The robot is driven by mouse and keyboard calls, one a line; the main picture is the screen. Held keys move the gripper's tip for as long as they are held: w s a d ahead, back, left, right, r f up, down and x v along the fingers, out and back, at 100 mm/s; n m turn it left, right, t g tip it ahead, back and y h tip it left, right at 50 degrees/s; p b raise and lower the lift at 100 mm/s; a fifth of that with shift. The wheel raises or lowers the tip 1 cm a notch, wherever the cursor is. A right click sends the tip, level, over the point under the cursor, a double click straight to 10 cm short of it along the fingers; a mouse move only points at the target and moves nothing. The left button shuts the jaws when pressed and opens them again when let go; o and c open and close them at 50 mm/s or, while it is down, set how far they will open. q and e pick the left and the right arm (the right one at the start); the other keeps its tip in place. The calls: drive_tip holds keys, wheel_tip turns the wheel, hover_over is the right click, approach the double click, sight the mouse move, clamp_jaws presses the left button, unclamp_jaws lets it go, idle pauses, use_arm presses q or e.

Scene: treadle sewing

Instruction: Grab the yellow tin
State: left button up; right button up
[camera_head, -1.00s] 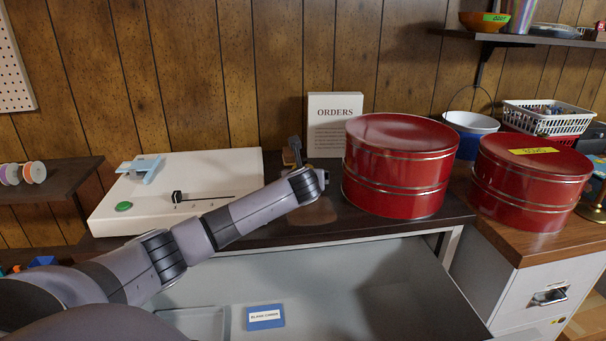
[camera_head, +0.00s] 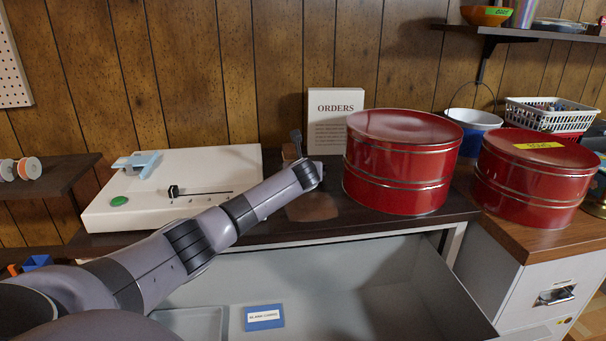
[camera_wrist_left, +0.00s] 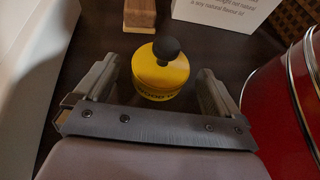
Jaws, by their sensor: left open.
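The yellow tin (camera_wrist_left: 165,80) is a small round tin with a black ball knob on its lid and dark lettering on its side. It stands upright on the dark tabletop in the left wrist view. My left gripper (camera_wrist_left: 158,70) is open, with one finger on each side of the tin and a gap showing at both sides. In the head view the tin is hidden behind my left arm, whose end is over the desk left of the big red tin. My right gripper is not in view.
A big red tin (camera_head: 400,165) stands close on the right; it also shows in the wrist view (camera_wrist_left: 280,115). A wooden block (camera_wrist_left: 140,14) and the ORDERS sign (camera_head: 334,122) are behind. A white machine (camera_head: 170,185) is left. An open drawer (camera_head: 350,290) lies below.

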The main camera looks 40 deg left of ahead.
use_arm(q)
drive_tip(key=shift+w+a+f, duration=0.15)
drive_tip(key=shift+w+a, duration=0.05)
drive_tip(key=shift+w, duration=0.1)
drive_tip(key=c, duration=1.2)
